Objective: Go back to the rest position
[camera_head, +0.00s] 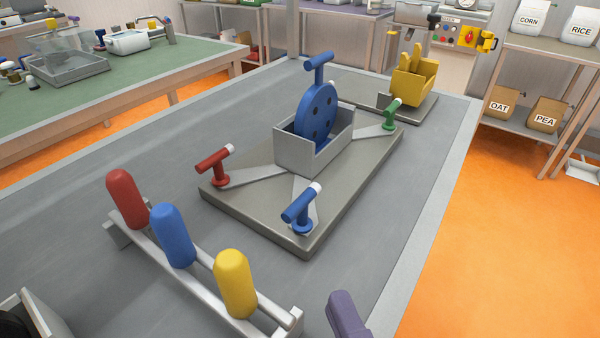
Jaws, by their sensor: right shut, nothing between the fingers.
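A purple piece at the bottom edge of the head view, right of centre, appears to be the tip of my right gripper (346,316). Most of that gripper is cut off by the frame. It is shut and empty, over the near part of the grey table (150,220), to the right of the rack with the yellow handle.
A rack (200,275) holds upright red (126,199), blue (172,235) and yellow (236,283) handles. Behind it, a grey base (345,185) carries a blue wheel (316,115) and small coloured levers. A yellow block (412,82) stands farther back. The right-hand table strip is clear.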

